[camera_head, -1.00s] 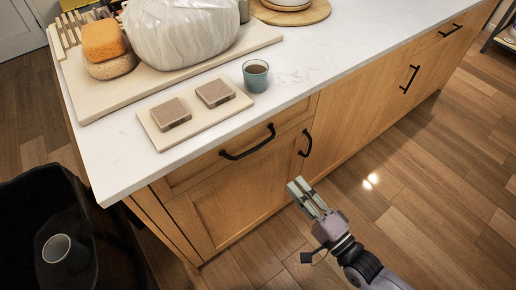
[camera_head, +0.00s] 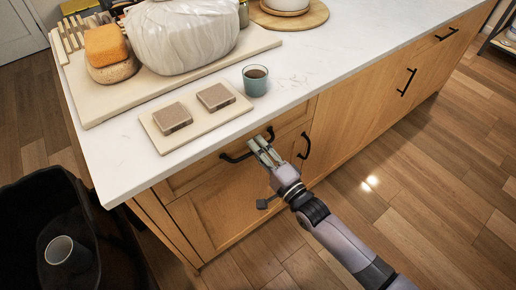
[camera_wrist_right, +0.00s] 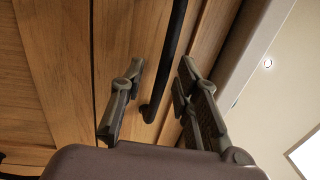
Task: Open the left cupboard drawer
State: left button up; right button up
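The left cupboard drawer (camera_head: 200,174) is a wooden front under the white countertop, and it looks closed. Its black bar handle (camera_head: 235,158) shows to the left of my right gripper (camera_head: 261,145), which covers part of the handle's right half. In the right wrist view the handle (camera_wrist_right: 170,65) runs between the two fingers of my right gripper (camera_wrist_right: 161,68). The fingers are apart, with gaps to the handle on both sides, so the gripper is open. My left gripper is in neither view.
Above the drawer, the countertop (camera_head: 130,135) holds a small board (camera_head: 207,121) with two brown blocks and a teal cup (camera_head: 255,82) near the edge. A cupboard door handle (camera_head: 306,145) is just right of my gripper. A black bin (camera_head: 25,215) stands at the left.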

grip_shut()
dwell(0.4)
dwell(0.5)
